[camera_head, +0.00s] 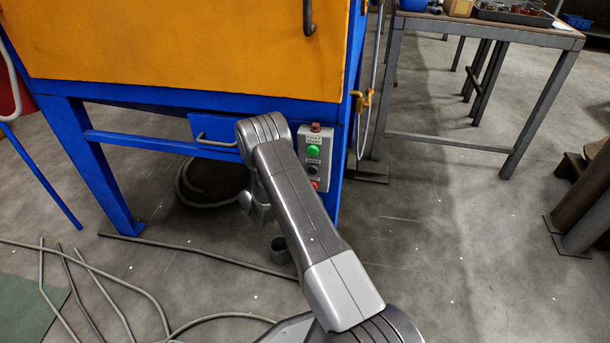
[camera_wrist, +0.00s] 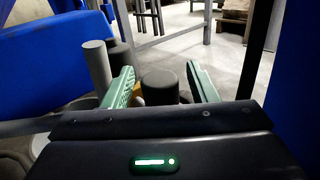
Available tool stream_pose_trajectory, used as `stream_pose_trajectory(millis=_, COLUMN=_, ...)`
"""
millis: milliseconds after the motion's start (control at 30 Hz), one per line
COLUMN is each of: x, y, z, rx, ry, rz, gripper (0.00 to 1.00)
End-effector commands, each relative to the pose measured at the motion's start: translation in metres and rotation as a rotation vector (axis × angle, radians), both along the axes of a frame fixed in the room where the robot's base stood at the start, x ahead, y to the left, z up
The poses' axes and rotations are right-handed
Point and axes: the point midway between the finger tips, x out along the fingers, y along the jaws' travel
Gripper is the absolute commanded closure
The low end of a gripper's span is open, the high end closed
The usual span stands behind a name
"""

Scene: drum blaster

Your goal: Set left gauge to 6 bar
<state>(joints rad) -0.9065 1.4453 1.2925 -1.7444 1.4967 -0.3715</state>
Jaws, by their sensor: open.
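No gauge face or dial reading can be made out in either view. In the wrist view my gripper (camera_wrist: 161,78) is open, with its two green fingers apart. A dark round-topped cylinder, perhaps a knob (camera_wrist: 160,86), shows between the fingers. I cannot tell whether the fingers touch it. A bit of yellowish metal (camera_wrist: 138,92) shows beside it, partly hidden by the left finger. In the head view my arm reaches toward the blue and orange cabinet (camera_head: 190,50), and my gripper is hidden there.
A control box (camera_head: 313,158) with a green button is on the cabinet's right leg, partly behind my arm. A brass valve (camera_head: 362,100) hangs beside it. A grey cylinder (camera_wrist: 97,66) stands left of my fingers. Hoses (camera_head: 140,290) lie on the floor. A workbench (camera_head: 480,32) stands right.

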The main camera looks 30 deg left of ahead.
Motion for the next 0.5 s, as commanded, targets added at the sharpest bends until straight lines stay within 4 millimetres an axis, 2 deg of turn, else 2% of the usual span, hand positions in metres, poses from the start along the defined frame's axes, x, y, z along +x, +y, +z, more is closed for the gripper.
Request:
stream_pose_trajectory(millis=233, x=0.0006, y=0.0, z=0.0005, rx=0.0, ry=0.0, rz=0.001, gripper=0.47)
stream_pose_trajectory(millis=433, x=0.0004, y=0.0001, z=0.0004, rx=0.0, ry=0.0, rz=0.001, gripper=0.87)
stream_pose_trajectory(millis=500, x=0.0003, y=0.0002, z=0.0004, rx=0.0, ry=0.0, rz=0.001, gripper=0.9)
